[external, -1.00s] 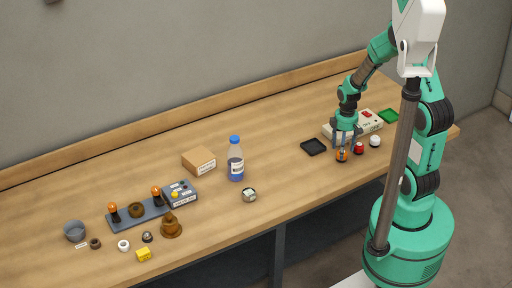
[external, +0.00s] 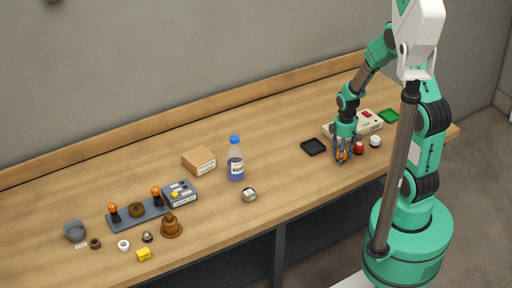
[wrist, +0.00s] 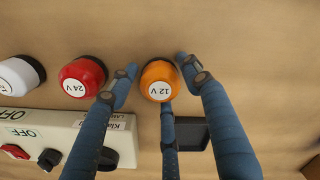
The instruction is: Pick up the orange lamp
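The orange lamp (wrist: 158,80), with a white top marked "12 V", stands on the table and also shows, partly covered, in the external view (external: 342,156). My gripper (external: 342,157) is lowered around it. In the wrist view, my gripper's blue fingers (wrist: 157,83) are spread on several sides of the lamp. A gap shows between the left finger and the lamp. The right and lower fingertips are very close to it, and I cannot tell whether they touch.
A red lamp (wrist: 83,76) marked "24 V" and a white lamp (wrist: 20,74) stand in a row beside the orange one. A switch box (wrist: 65,133) and a black tray (external: 313,147) are close by. A blue bottle (external: 236,162) and a carton (external: 199,160) stand farther left.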

